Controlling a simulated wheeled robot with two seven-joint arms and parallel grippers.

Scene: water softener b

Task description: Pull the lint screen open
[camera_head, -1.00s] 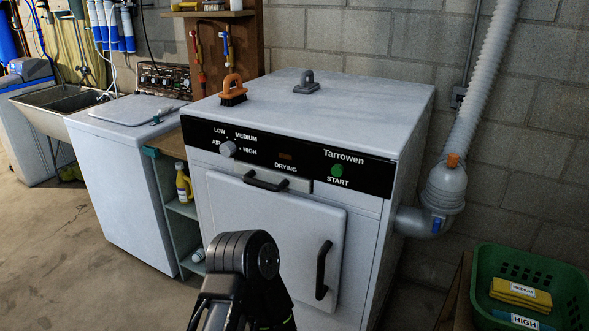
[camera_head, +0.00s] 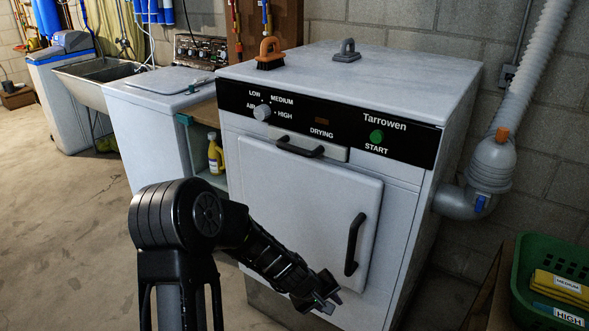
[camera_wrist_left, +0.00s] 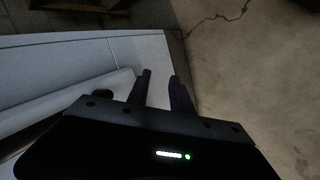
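The lint screen front (camera_head: 332,153) is a narrow light panel with a black bar handle (camera_head: 300,148), set under the black control panel of the white Tarrowen dryer (camera_head: 300,190). It looks flush with the dryer's front in the head view. My left gripper (camera_head: 328,294) is low in front of the dryer door, below the door handle and well below the lint screen's handle. In the left wrist view its two fingers (camera_wrist_left: 160,90) are apart with nothing between them. My right gripper is not in view.
The dryer door with its vertical handle (camera_head: 354,244) is closed. An orange brush (camera_head: 269,54) and a grey handled piece (camera_head: 346,51) sit on the dryer top. A green basket (camera_head: 540,262) stands at the right. The floor (camera_head: 60,240) at the left is clear.

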